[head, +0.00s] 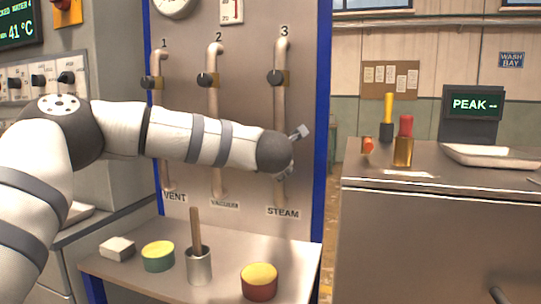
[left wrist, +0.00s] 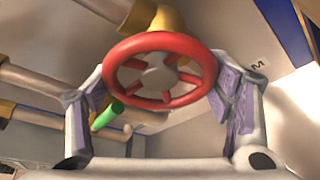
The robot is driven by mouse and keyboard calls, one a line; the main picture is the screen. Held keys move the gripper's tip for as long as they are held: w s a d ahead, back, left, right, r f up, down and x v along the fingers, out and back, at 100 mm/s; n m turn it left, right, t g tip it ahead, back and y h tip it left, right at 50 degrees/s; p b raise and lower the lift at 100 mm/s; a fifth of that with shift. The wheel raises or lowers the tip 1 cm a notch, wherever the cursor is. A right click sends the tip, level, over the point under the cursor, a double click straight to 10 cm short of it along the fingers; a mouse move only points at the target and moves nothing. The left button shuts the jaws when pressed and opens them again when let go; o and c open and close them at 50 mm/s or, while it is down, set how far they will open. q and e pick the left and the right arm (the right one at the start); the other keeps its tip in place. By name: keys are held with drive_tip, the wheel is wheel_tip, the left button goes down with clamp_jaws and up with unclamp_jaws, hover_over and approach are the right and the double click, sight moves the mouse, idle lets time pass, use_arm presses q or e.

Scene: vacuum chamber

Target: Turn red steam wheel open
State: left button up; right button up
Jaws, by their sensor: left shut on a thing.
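The red steam wheel (left wrist: 160,41) is close up in the left wrist view, a round rim with spokes around a grey hub, on a brass fitting (left wrist: 170,18). My left gripper (left wrist: 158,100) has one finger on each side of the rim and is shut on it. In the head view my left arm reaches across to the pipe above the STEAM label, with the gripper (head: 294,152) at that pipe. The wheel is hidden there behind the arm. My right gripper is in neither view.
A green handle (left wrist: 107,116) shows behind the wheel's lower left. Pipes 1, 2 and 3 (head: 282,57) run down the panel. Below, a metal shelf (head: 222,290) holds a block, two round tins and a cup with a stick. A steel bench (head: 440,230) stands to the right.

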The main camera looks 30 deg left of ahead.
use_arm(q)
drive_tip(key=n+h, duration=0.1)
drive_tip(key=n, duration=0.1)
drive_tip(key=shift+r+n+h, duration=0.1)
drive_tip(key=shift+n+h, duration=0.2)
drive_tip(key=shift+d+n+h, duration=0.1)
drive_tip(key=shift+n+h, duration=0.9)
drive_tip(key=shift+n, duration=0.3)
drive_tip(key=o, duration=1.2)
drive_tip(key=v, duration=1.2)
